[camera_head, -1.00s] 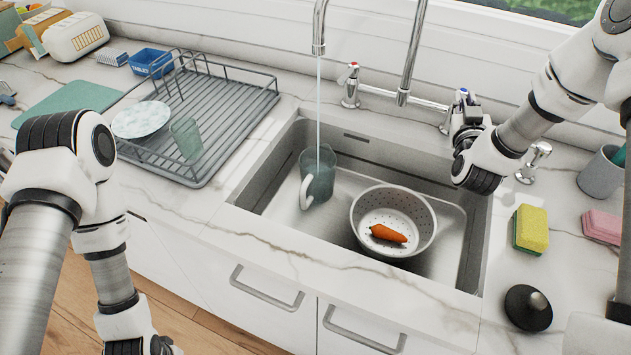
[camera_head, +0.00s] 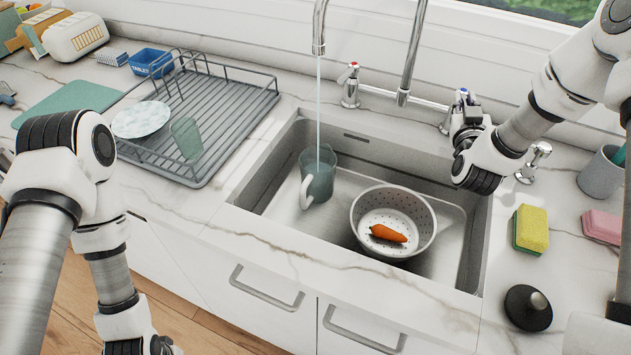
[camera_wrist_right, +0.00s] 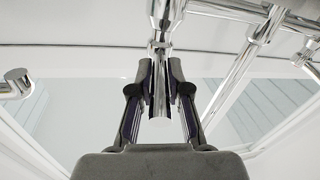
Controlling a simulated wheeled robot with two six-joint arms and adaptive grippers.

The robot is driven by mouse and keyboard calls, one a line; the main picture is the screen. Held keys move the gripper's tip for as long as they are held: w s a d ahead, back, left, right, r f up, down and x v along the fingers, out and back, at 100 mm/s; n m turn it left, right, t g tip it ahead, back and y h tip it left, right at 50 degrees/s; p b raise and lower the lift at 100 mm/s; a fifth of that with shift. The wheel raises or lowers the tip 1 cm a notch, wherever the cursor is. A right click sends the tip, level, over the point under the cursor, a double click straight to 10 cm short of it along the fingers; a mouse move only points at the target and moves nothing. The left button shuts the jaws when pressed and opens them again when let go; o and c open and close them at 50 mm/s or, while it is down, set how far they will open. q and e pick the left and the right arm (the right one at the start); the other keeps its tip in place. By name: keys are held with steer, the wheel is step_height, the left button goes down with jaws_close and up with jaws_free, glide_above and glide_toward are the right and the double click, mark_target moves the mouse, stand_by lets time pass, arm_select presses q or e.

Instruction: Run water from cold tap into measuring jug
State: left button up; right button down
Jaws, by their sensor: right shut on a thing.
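The measuring jug (camera_head: 321,186), greenish and see-through with a pale handle, stands in the left part of the sink. A thin water stream (camera_head: 318,105) falls from the chrome spout (camera_head: 318,45) into it. The cold tap (camera_head: 463,93), marked blue, is at the sink's back right, partly hidden by my right gripper (camera_head: 466,117). In the right wrist view the fingers (camera_wrist_right: 160,88) are closed around a chrome part of the tap (camera_wrist_right: 160,104). My left arm is at the left; its gripper is out of view.
A colander (camera_head: 428,236) with a carrot (camera_head: 388,233) sits in the sink right of the jug. The red-marked tap (camera_head: 350,86) stands behind the sink. A dish rack (camera_head: 225,120) is left; a sponge (camera_head: 530,229) and a black sink plug (camera_head: 527,308) are right.

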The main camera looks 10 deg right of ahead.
stand_by(0.5)
steer(key=shift+w+a+m+g+h+b, duration=0.1)
steer(key=shift+a+m+g+h+b, duration=0.25)
steer(key=shift+h, duration=0.25)
steer(key=shift+m+g+h, duration=0.25)
steer(key=shift+m+h, duration=0.2)
steer(key=shift+h, duration=0.05)
steer(key=shift+w+h, duration=0.1)
steer(key=shift+h, duration=0.2)
